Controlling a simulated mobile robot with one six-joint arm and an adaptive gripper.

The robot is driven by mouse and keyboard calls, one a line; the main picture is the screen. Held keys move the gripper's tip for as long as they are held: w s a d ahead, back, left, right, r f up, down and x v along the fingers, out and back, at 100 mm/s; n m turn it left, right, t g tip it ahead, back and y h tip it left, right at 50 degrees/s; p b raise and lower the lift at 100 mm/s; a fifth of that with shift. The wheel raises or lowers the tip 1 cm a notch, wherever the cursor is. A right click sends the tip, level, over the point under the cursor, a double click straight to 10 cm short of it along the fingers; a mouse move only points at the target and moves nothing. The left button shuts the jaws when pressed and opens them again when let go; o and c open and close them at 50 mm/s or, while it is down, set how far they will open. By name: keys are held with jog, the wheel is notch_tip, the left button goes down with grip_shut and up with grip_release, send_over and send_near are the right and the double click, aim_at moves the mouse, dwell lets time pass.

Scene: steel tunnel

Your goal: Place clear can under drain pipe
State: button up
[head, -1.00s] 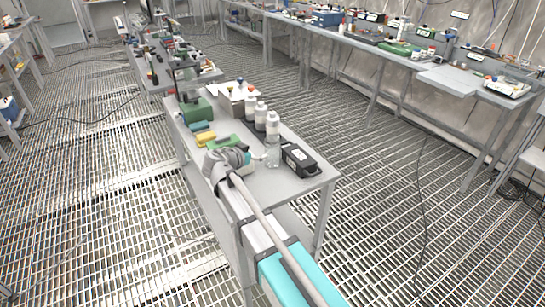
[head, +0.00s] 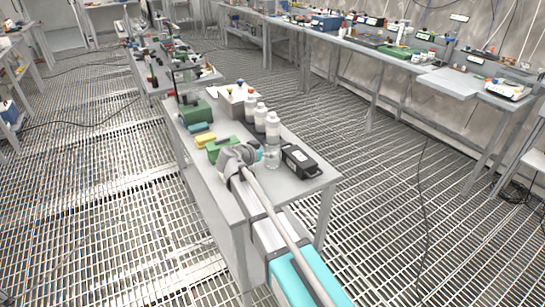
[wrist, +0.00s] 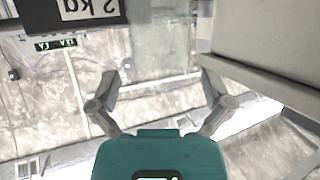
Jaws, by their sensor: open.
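The clear can (head: 272,157) stands upright near the right front part of the bench, below a white-capped bottle in the picture. My gripper (head: 259,153) is at the can's left in the head view, its fingertips partly hidden by the arm. In the wrist view my gripper (wrist: 160,82) is open, with its two fingers apart. A faint see-through shape (wrist: 158,40) shows beyond and between them, probably the can. I cannot tell whether a finger touches it. I cannot make out a drain pipe.
White bottles (head: 260,118) stand behind. Green blocks (head: 222,146) lie left.

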aim_at(277, 140)
jog(key=shift+b+x, duration=0.6)
jog(key=shift+x, duration=1.55)
jog(key=c, duration=1)
jog(key=shift+c, duration=0.2)
jog(key=shift+r, duration=0.2)
notch_tip(277, 140, up, 2)
jog(key=p, duration=0.2)
jog(key=shift+r+p, duration=0.25)
jog(key=shift+p, duration=0.15)
jog(key=s+d+r+p, duration=0.3)
jog(key=s+r+p, duration=0.7)
jog(key=s, duration=0.3)
jog(key=shift+s+d, duration=0.25)
jog(key=shift+d, duration=0.05)
